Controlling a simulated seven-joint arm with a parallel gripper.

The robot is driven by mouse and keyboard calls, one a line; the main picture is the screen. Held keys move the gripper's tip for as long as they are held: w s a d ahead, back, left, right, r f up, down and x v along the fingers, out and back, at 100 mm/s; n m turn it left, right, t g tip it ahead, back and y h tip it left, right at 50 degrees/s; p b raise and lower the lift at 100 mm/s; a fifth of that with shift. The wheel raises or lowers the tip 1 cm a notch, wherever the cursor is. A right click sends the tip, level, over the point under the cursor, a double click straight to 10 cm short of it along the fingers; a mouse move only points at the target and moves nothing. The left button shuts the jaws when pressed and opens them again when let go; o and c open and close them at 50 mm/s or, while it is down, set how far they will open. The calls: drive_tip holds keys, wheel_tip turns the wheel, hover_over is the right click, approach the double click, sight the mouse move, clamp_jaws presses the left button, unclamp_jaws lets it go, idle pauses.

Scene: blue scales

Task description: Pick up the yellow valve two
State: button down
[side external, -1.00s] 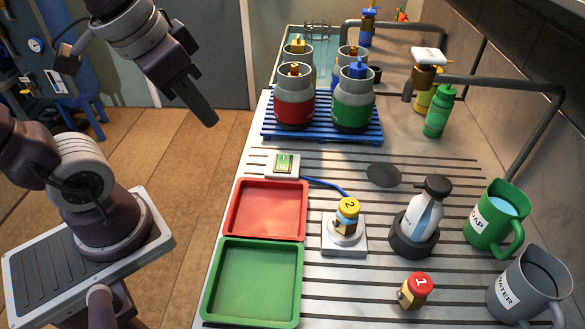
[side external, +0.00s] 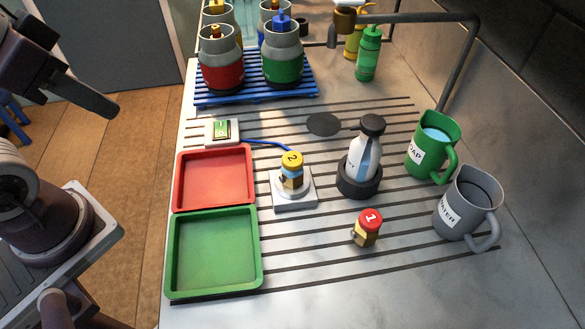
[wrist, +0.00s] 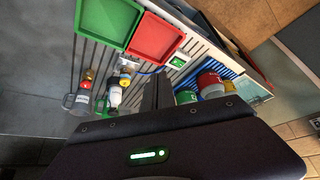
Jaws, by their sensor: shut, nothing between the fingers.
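The yellow-capped valve marked 2 (side external: 292,172) stands upright on a white square scale (side external: 294,198) right of the red tray. In the wrist view the yellow valve (wrist: 125,79) shows small, beyond my gripper. My gripper (side external: 108,108) is at the left in the side view, high up and well away from the valve, over the floor side of the bench. In the wrist view its fingers (wrist: 157,88) are together with nothing between them. The red-capped valve marked 1 (side external: 367,228) stands nearer the front of the bench.
A red tray (side external: 215,149) and green tray (side external: 214,292) lie left of the scale. Green (side external: 430,155) and grey (side external: 466,212) mugs stand further right. Gas canisters stand on a blue rack (side external: 255,92) behind.

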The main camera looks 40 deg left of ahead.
drive_tip(key=c, duration=0.9)
unclamp_jaws()
drive_tip(key=m+g, duration=0.6)
drive_tip(key=m, duration=1.2)
hover_over(292, 158)
drive_tip(key=f, duration=1.3)
drive_tip(key=shift+w+d+f, duration=0.15)
drive_tip(key=shift+d+f, duration=0.05)
drive_tip(key=shift+d, duration=0.05)
drive_tip(key=f, duration=0.6)
drive_tip(key=shift+a+f, duration=0.2)
drive_tip(key=shift+f, duration=0.2)
